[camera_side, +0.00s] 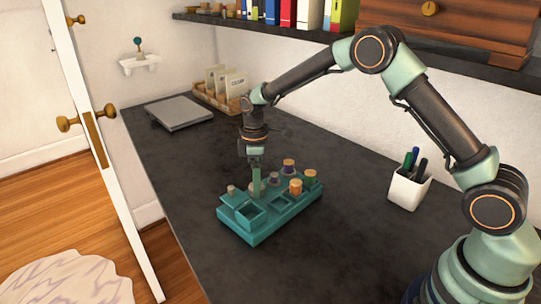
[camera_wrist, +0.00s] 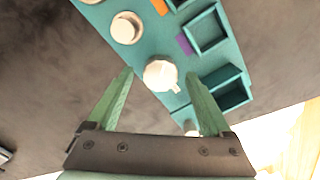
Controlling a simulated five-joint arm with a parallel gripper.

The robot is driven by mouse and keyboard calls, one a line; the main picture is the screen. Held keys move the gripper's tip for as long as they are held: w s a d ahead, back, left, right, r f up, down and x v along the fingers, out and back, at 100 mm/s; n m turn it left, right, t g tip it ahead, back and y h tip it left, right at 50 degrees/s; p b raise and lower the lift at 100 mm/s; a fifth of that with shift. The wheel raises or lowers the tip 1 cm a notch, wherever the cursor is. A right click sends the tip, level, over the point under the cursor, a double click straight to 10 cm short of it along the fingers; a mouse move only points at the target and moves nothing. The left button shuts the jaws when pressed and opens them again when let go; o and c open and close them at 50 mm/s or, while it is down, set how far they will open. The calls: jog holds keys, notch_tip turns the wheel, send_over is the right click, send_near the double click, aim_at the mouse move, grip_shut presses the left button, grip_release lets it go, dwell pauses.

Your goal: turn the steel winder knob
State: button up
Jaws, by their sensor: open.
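A teal box (camera_side: 262,236) with compartments stands on the dark worktop; its top shows in the wrist view (camera_wrist: 150,8). A pale steel-looking knob (camera_wrist: 161,73) with a small tab on its lower right sits on the box; I take it for the winder knob. My gripper (camera_wrist: 160,76) is open, pointing down over the box, its two green fingers on either side of the knob in the wrist view. I cannot tell whether they touch it. In the side view my gripper (camera_side: 256,189) covers most of the knob.
Orange and purple spools (camera_side: 295,187) stand on the box right of my gripper. A round cream piece (camera_wrist: 126,27) lies near the knob. The worktop around the box is clear.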

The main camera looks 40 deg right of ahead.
notch_tip(320, 180, up, 12)
jog(key=shift+f, duration=0.2)
dwell(0.4)
jog(key=s+d+r+m+t, duration=0.3)
jog(key=s+r+m, duration=0.2)
jog(key=s+r, duration=0.5)
jog(key=s+d+f+m+t, duration=0.1)
jog(key=s+m, duration=0.4)
jog(key=s, duration=0.6)
jog(key=shift+s+d+f+m+t, duration=0.35)
jog(key=shift+f+t, duration=0.2)
jog(key=shift+t, duration=0.35)
